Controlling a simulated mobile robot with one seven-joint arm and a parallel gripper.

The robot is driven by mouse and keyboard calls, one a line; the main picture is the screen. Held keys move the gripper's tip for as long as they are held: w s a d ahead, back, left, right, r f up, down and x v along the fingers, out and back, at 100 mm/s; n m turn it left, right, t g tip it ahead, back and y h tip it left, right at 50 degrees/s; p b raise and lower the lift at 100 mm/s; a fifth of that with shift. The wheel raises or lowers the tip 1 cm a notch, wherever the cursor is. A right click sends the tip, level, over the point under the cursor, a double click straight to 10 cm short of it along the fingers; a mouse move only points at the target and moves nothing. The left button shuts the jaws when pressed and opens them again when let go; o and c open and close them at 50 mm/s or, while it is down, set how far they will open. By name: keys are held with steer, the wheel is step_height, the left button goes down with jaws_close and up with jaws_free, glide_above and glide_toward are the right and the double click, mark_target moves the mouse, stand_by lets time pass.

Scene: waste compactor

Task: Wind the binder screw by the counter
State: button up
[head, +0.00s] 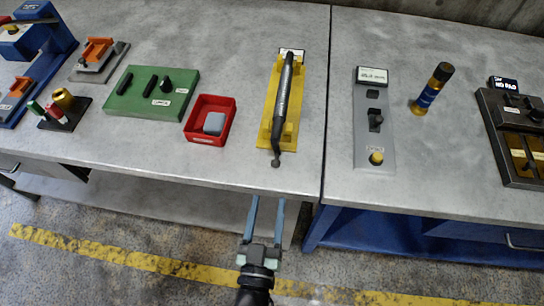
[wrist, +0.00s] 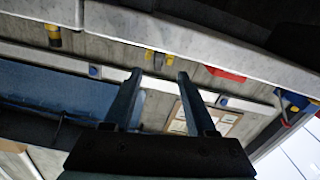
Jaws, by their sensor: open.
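A yellow base plate (head: 270,125) lies on the grey bench with a long dark lever-like bar (head: 285,95) along it. A small label sits at its far end, and the bar's near end has a round knob (head: 276,162) by the bench's front edge. This looks like the binder, but its screw and a counter cannot be picked out for sure. My gripper (head: 268,201) is open and empty, in front of the bench edge and apart from the bar. Its two fingers (wrist: 159,76) also show spread in the wrist view.
A red tray (head: 196,132) with a grey block and a green board (head: 125,100) are left of the yellow plate. A grey panel (head: 362,145), a gold-and-blue cylinder (head: 430,92) and a dark box (head: 495,120) are right. Bare bench separates them.

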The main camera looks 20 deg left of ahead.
mark_target(275, 167)
steer(key=x, duration=1.1)
steer(key=shift+f, duration=0.1)
jaws_close()
